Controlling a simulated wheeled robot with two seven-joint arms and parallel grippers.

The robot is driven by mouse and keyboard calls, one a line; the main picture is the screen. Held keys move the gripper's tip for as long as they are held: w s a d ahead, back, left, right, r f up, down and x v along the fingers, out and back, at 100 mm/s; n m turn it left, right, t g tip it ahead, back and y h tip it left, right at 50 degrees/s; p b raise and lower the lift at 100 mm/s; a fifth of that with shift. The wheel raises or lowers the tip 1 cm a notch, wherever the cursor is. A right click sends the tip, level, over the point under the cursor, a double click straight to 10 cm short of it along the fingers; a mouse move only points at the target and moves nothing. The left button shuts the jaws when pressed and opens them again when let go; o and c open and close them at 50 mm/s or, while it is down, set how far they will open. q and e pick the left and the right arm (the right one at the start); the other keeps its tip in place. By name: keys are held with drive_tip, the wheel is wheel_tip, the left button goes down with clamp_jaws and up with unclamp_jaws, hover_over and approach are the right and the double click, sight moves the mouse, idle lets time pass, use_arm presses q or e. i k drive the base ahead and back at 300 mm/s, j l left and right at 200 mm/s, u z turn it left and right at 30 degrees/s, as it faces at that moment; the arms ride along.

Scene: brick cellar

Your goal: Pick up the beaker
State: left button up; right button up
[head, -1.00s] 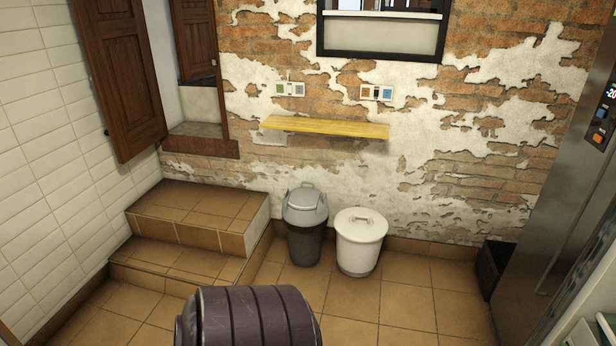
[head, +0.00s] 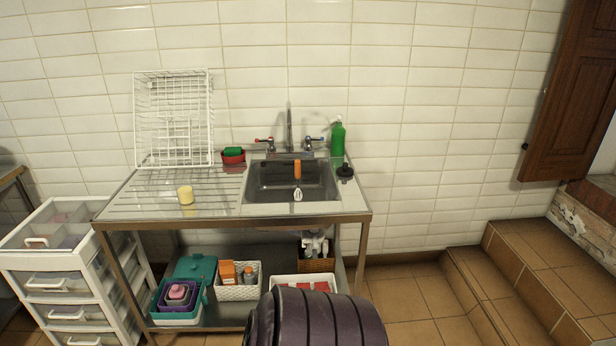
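A small pale-yellow cup-like object (head: 185,195), which may be the beaker, stands on the ribbed drainboard left of the sink. It looks upright; I cannot tell whether it is hollow. No other clear beaker shows. Neither of my grippers is in view, so their states do not show.
The metal sink table (head: 235,222) stands against the white tiled wall. A white wire rack (head: 174,118) stands behind the cup-like object. The sink (head: 268,184), a green bottle (head: 337,138) and a white drawer unit (head: 62,318) are near. Tiled steps (head: 500,285) lie to the right.

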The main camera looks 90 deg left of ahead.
sight(183, 183)
drive_tip(key=u, duration=3.6)
drive_tip(key=i+j+u, duration=0.15)
drive_tip(key=i, duration=0.3)
drive_tip(key=i+j+u, duration=0.1)
drive_tip(key=i, duration=0.4)
